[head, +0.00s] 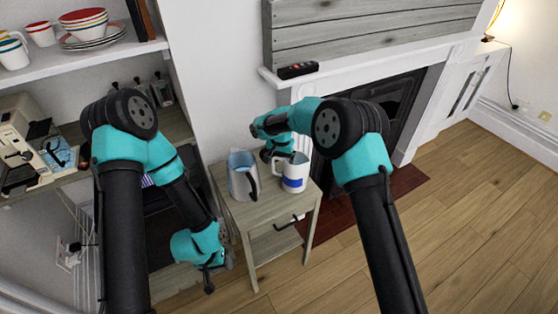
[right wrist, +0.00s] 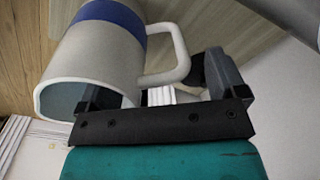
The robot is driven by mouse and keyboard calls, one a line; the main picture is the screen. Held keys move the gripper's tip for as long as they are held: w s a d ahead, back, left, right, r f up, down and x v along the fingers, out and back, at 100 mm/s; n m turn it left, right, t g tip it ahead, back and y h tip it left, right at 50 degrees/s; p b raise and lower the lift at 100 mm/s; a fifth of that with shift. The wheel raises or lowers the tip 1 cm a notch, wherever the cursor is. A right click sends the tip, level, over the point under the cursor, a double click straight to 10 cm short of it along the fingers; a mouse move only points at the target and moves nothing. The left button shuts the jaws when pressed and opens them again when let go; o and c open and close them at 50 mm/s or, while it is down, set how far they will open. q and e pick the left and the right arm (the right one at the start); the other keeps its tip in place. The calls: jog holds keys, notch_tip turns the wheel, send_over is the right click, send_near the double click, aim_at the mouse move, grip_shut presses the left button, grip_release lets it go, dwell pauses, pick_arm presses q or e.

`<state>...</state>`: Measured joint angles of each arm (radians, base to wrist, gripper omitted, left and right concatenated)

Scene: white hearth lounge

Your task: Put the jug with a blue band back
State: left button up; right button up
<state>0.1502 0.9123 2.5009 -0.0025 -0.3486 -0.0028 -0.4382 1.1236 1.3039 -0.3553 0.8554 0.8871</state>
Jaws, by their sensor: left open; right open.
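The white jug with a blue band (head: 296,171) stands upright on the small wooden side table (head: 262,214), its handle toward the left. In the right wrist view the jug (right wrist: 95,60) fills the upper left, with its rim near my gripper. My right gripper (head: 274,153) is open at the jug's upper handle side. In the right wrist view the handle lies between the fingers of this gripper (right wrist: 158,82); I cannot tell whether they touch it. My left gripper (head: 209,276) is open and empty, hanging low left of the table.
A second, greyish jug (head: 242,174) stands close left of the banded one. Shelves at left hold stacked bowls and plates (head: 88,28), mugs (head: 41,34) and a coffee machine (head: 32,140). The fireplace (head: 400,95) is behind right. Floor at right is clear.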

notch_tip(320, 180, up, 11)
jog(key=shift+d+r, duration=0.2)
jog(key=shift+d, duration=0.15)
